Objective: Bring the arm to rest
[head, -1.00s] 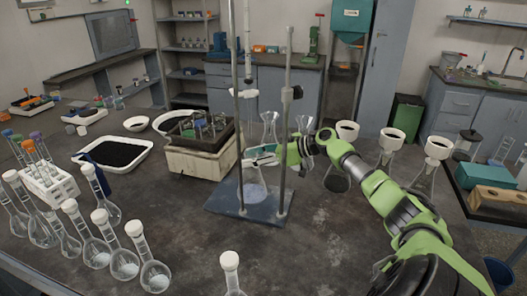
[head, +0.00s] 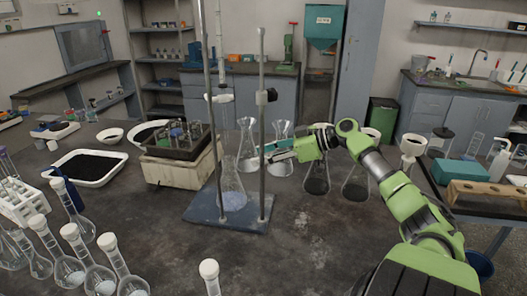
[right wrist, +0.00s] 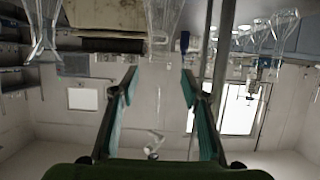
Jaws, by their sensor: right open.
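My right arm (head: 405,205) comes in from the right over the bench. Its green gripper (head: 268,152) points left beside the right rod (head: 262,180) of the two-rod stand. In the right wrist view the gripper (right wrist: 159,82) shows two teal fingers well apart with nothing between them. A conical flask (head: 233,190) with pale contents stands on the stand's blue base plate (head: 250,218), left of the fingertips. I cannot tell whether the fingers touch the rod. My left gripper is in neither view.
Flasks with white funnels (head: 411,147) stand behind and beside my right arm. The sieve shaker (head: 170,172) and a tray of black grains (head: 112,168) are left of the stand. Several stoppered flasks (head: 66,268) line the front left. The front middle of the bench is mostly clear.

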